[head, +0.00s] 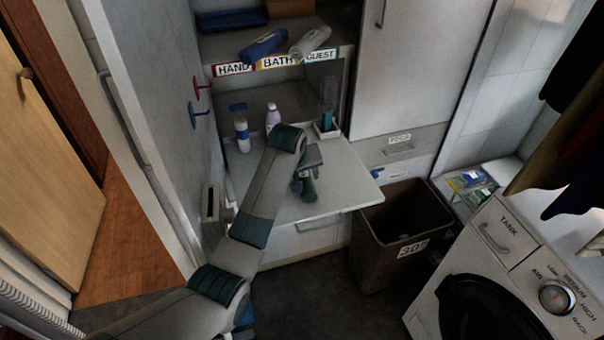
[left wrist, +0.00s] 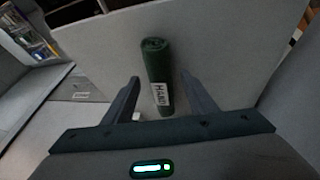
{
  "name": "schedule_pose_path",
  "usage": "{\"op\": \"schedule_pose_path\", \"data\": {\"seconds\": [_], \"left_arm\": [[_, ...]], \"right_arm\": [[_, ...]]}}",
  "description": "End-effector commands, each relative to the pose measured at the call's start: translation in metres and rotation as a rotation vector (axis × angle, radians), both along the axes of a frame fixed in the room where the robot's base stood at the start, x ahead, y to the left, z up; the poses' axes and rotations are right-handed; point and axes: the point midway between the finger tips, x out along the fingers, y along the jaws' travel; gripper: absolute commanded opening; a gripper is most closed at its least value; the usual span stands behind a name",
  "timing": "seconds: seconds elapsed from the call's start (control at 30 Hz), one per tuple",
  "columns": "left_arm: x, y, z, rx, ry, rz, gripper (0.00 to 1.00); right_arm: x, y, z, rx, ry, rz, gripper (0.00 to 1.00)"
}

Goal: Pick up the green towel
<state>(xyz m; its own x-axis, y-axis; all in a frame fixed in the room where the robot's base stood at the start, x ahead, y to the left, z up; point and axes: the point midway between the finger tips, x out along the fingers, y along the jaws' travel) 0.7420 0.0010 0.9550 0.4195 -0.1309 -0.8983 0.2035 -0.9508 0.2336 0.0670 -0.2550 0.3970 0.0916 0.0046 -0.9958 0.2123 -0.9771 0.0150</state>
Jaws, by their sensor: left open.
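The green towel (head: 308,190) is a small dark green roll on the pale pull-out shelf (head: 345,180). It also shows in the left wrist view (left wrist: 156,65), with a white label reading HAND. My left gripper (head: 308,165) is above the shelf, close to the towel, and partly hides it in the head view. In the left wrist view its two fingers (left wrist: 160,84) are apart, one on each side of the near part of the roll, with a visible gap on both sides. It holds nothing. My right gripper is not in view.
Two bottles (head: 242,135) and a small holder with a dark brush (head: 327,125) stand behind the arm. A blue roll (head: 263,46) and a pale roll (head: 310,41) lie on the upper shelf. A brown bin (head: 400,235) and a washing machine (head: 510,270) are at right.

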Motion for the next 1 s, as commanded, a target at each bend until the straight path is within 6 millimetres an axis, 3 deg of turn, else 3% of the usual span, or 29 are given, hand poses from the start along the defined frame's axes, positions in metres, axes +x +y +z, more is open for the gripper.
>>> {"op": "schedule_pose_path", "data": {"seconds": [0.2, 0.67, 1.0], "left_arm": [[0.006, -0.001, -0.006, 0.001, 0.001, 0.000, 0.52], [0.025, -0.005, -0.041, 0.002, 0.001, 0.000, 0.52], [0.026, -0.006, -0.044, 0.000, 0.000, 0.000, 0.52]], "right_arm": [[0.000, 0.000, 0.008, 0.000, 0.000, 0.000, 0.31], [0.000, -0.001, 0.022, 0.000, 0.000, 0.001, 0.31], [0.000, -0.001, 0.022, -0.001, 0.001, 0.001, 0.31]]}}
